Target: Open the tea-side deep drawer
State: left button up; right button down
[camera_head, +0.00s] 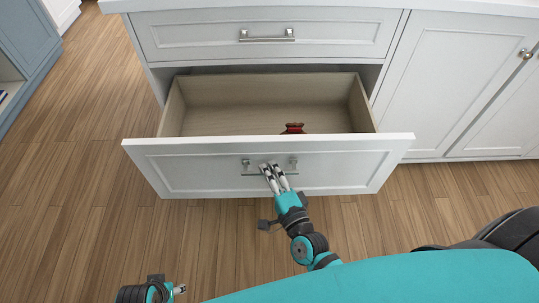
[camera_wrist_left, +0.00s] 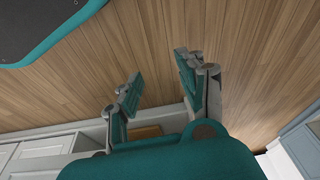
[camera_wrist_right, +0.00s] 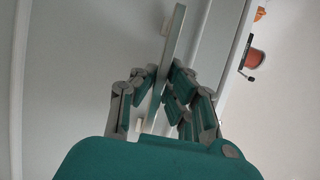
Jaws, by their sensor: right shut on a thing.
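The deep drawer (camera_head: 170,165) under a shallower drawer is pulled well out, and its pale wooden inside shows. Its bar handle (camera_head: 251,174) is on the white front. My right gripper (camera_head: 271,168) is shut on the handle near its middle. In the right wrist view the bar (camera_wrist_right: 176,35) runs between the fingers of my right gripper (camera_wrist_right: 160,90). My left gripper (camera_head: 180,289) is low at the left, away from the drawer. In the left wrist view its fingers (camera_wrist_left: 160,80) are apart with nothing between them.
A small reddish-brown thing (camera_head: 293,128) sits inside the drawer, partly hidden by the front. The upper drawer (camera_head: 200,35) is closed. Closed cabinet doors (camera_head: 445,90) stand at the right. Wooden floor (camera_head: 80,210) at the left is clear.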

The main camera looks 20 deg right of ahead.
pick_arm(q)
jog(key=shift+s+f, duration=0.1)
jog(key=shift+f, duration=0.8)
pick_arm(e)
jog(key=shift+s+a+f, duration=0.1)
jog(key=shift+s+a, duration=0.05)
jog(key=shift+s, duration=0.4)
jog(key=shift+s+a+f, duration=0.1)
jog(key=shift+s, duration=0.4)
jog(key=c, duration=1.4)
grip_release()
jog(key=shift+r, duration=0.1)
jog(key=s, duration=0.4)
jog(key=s+d, duration=0.1)
jog(key=s, duration=0.7)
jog(key=shift+d, duration=0.15)
jog(key=shift+w, duration=0.1)
